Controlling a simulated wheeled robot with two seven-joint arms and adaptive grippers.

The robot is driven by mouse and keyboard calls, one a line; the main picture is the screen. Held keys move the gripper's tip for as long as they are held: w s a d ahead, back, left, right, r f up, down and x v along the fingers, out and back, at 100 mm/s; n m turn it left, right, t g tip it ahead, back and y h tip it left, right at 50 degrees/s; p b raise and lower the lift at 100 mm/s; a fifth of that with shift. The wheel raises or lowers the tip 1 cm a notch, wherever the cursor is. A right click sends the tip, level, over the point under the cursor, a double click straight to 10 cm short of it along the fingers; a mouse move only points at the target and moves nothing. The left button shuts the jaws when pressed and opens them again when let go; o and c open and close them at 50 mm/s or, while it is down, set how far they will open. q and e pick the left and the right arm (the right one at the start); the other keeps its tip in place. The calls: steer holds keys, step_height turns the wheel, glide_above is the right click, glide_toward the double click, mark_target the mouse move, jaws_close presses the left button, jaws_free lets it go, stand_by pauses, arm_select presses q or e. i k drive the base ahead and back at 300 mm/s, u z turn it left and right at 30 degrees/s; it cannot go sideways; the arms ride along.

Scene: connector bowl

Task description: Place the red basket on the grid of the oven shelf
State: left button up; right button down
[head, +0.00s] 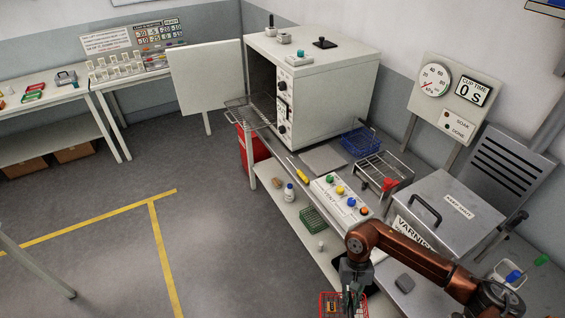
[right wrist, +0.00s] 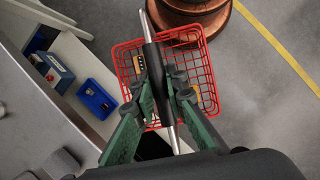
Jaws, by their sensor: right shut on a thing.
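The red wire basket (head: 323,306) is at the bottom edge of the head view, partly cut off. It also shows in the right wrist view (right wrist: 205,62), with small dark and yellow items inside. My right gripper (head: 351,290) is above it. Its green fingers (right wrist: 165,82) are shut on the dark grip of the basket's handle (right wrist: 153,55). The basket hangs beside the bench edge, over the floor. The white oven (head: 325,95) stands at the back with its door (head: 207,75) open. Its wire shelf grid (head: 250,112) sticks out of the opening and looks empty. My left gripper is out of view.
On the bench are a blue basket (head: 358,141), a wire rack (head: 383,172), a button panel (head: 340,196) and a varnish tank (head: 447,212). The lower shelf (head: 283,205) holds bottles and a green rack (head: 314,218). The floor left of the bench is clear.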

mark_target(255, 109)
steer(key=z, duration=0.05)
steer(key=k, duration=0.6)
steer(key=u, duration=0.75)
steer(key=i, duration=0.85)
steer(key=u, duration=1.05)
steer(key=i, duration=2.75)
steer(key=z, duration=0.6)
steer(key=i, duration=0.75)
steer(key=z, duration=1.45)
steer(key=i, duration=0.65)
steer(key=z, duration=0.6)
